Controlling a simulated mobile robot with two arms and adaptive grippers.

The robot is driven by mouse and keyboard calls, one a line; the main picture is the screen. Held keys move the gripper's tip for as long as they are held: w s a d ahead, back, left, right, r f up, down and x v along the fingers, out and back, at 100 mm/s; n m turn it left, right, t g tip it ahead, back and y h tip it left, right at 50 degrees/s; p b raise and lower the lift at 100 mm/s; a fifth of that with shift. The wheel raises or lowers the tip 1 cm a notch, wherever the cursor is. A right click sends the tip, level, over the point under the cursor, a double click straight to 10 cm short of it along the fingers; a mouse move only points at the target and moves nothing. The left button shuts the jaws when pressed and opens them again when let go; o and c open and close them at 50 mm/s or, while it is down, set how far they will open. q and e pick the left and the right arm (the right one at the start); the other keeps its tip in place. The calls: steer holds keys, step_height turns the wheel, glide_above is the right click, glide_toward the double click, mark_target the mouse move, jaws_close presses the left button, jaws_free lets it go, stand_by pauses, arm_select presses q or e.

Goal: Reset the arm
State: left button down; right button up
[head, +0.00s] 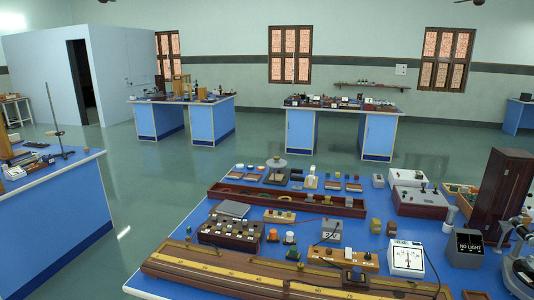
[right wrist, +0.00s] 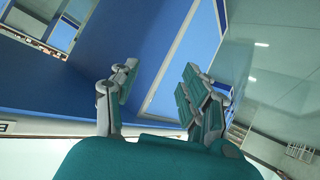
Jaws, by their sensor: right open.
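My right gripper (right wrist: 160,92) shows in the right wrist view. Its two grey and teal fingers stand apart with nothing between them. Behind the fingers are the blue side panels of a bench (right wrist: 150,40), seen tilted. Neither of my arms shows in the head view, and my left gripper is in no view.
A blue-topped bench (head: 160,252) stands close in front, crowded with instruments, including a long wooden scale (head: 230,273), a white meter (head: 405,258) and a dark upright box (head: 500,195). Another bench (head: 60,215) is at left. Green floor (head: 175,180) lies open between benches.

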steer(key=s+d+f+m+g+h, duration=0.35)
steer(key=s+f, duration=0.85)
steer(key=s, duration=0.5)
steer(key=s+f+m+g, duration=0.1)
steer(key=s+f+g, duration=0.1)
steer(key=s, duration=0.8)
steer(key=s+f+g+h, duration=0.1)
steer(key=s+f+g, duration=0.2)
steer(key=s, duration=0.6)
steer(key=shift+s+a+f+m+g, duration=0.25)
steer(key=shift+s+a+m+g, duration=0.1)
steer(key=shift+g, duration=0.2)
